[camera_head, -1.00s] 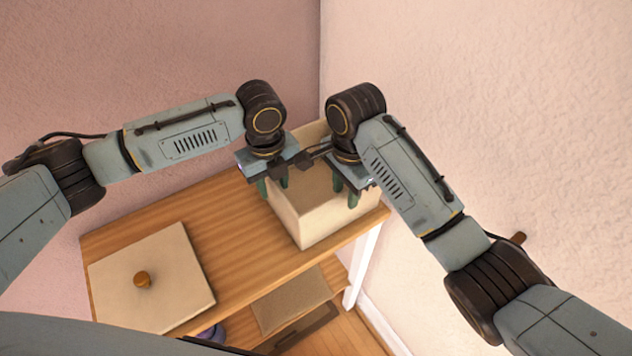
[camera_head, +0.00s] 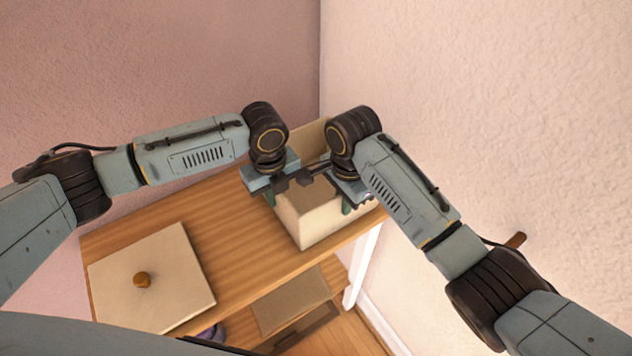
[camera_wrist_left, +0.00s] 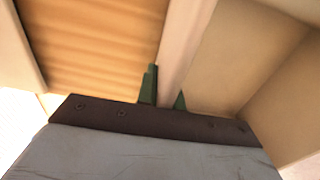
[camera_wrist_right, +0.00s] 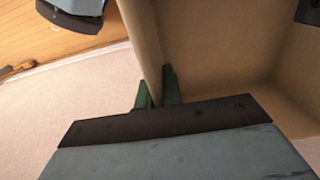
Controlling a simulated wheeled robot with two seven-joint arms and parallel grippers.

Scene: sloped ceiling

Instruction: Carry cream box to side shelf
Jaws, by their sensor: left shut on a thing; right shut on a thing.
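The open cream box (camera_head: 322,226) stands at the right end of the wooden shelf top (camera_head: 235,235). My left gripper (camera_head: 272,198) is shut on its left wall; in the left wrist view the green fingers straddle that wall (camera_wrist_left: 185,40). My right gripper (camera_head: 346,205) is shut on the opposite wall; in the right wrist view its fingers clasp the wall (camera_wrist_right: 146,50). The box's inside looks empty where it shows. The two wrists hide part of the box. I cannot tell whether its base touches the shelf top.
A flat cream lid (camera_head: 165,285) with a round wooden knob (camera_head: 142,280) lies on the left of the shelf top. A lower shelf holds a brown flat item (camera_head: 290,300). Walls close in behind and at right. The shelf top's middle is clear.

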